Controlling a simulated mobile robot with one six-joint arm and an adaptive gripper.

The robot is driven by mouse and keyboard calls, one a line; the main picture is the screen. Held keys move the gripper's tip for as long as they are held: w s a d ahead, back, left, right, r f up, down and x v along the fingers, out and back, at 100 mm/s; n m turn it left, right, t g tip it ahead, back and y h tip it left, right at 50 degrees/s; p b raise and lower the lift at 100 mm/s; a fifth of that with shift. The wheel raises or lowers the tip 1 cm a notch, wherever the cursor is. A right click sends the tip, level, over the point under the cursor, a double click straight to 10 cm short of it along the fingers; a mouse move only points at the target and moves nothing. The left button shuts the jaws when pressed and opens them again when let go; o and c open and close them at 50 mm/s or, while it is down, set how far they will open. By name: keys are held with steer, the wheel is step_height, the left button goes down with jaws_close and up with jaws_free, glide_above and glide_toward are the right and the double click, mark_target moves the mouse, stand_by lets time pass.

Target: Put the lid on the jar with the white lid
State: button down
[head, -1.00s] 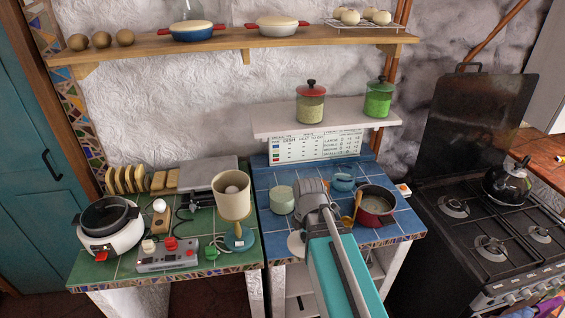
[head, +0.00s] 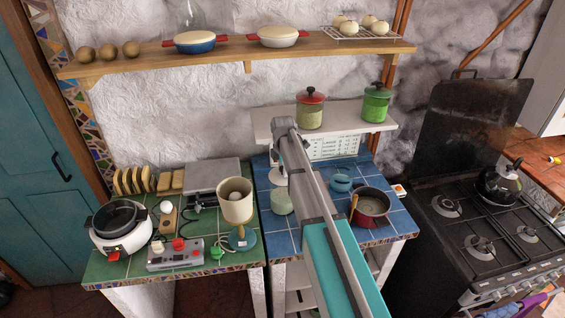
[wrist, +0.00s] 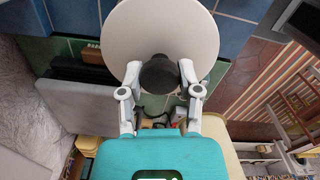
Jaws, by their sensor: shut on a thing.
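My gripper (wrist: 158,80) is shut on the dark knob of a round white lid (wrist: 190,30), which fills the top of the wrist view. In the head view, my arm hides most of the gripper, and a pale bit of the lid (head: 277,178) shows left of the arm. A pale green jar (head: 281,203) stands on the blue-tiled counter, partly hidden by my arm. The lid shows just above and behind the jar's top in the picture; I cannot tell whether they touch. The wrist view does not show the jar.
A blue bowl (head: 341,182) and a red pot (head: 371,206) stand right of my arm. A cream lamp-like cup (head: 236,207) stands left on the green counter (head: 130,268). Above, a white shelf (head: 346,124) holds a red-lidded jar (head: 310,110) and a green-lidded jar (head: 376,104).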

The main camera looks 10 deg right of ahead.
mark_target(282, 178)
steer(key=shift+w+r, duration=0.15)
steer(key=shift+w, duration=0.4)
steer(key=shift+f, duration=0.2)
steer(key=shift+f+b, duration=2.7)
steer(key=shift+b, duration=0.2)
steer(key=shift+f+b, duration=0.5)
stand_by(0.3)
steer(key=shift+c, duration=1)
jaws_free()
